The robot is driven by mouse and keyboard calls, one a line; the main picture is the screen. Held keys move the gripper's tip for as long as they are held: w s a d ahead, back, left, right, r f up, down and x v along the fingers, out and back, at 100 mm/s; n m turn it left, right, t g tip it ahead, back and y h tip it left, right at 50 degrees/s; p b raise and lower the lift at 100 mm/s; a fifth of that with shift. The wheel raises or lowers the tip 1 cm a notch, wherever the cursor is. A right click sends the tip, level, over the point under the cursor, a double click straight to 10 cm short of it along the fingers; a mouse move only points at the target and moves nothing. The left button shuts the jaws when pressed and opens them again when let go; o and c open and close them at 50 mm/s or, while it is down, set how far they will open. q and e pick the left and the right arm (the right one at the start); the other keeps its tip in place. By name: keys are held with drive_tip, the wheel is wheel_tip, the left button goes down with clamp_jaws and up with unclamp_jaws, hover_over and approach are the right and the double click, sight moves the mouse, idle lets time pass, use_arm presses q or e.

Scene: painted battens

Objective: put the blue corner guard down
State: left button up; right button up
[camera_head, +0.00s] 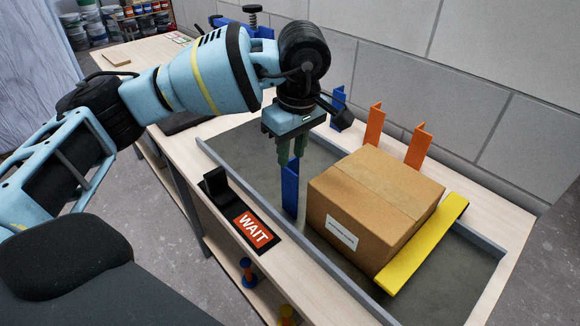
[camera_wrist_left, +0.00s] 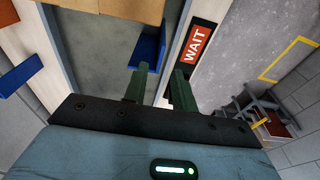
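The blue corner guard (camera_head: 290,188) stands upright in the grey tray, close to the left corner of the cardboard box (camera_head: 372,200). My left gripper (camera_head: 291,152) is directly above it, with its green fingers pointing down by the guard's top end. In the left wrist view the left gripper (camera_wrist_left: 160,70) has its fingers apart, with a visible gap. The blue guard (camera_wrist_left: 149,49) lies beyond the fingertips, nearer the left finger and clear of the right one. Whether it touches the left finger or the box is unclear. My right gripper is out of view.
A yellow guard (camera_head: 424,245) lies along the box's right side. Orange guards (camera_head: 374,124) and another blue guard (camera_head: 338,97) stand behind the box. A WAIT sign (camera_head: 252,228) is at the tray's front edge (camera_head: 215,160). Bare tray floor (camera_head: 240,150) shows to the left.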

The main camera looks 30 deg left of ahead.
use_arm(q)
drive_tip(key=shift+s+d+r, duration=0.1)
drive_tip(key=shift+d+r, duration=0.05)
drive_tip(key=shift+r, duration=0.9)
drive_tip(key=shift+d+r, duration=0.1)
drive_tip(key=shift+r, duration=0.95)
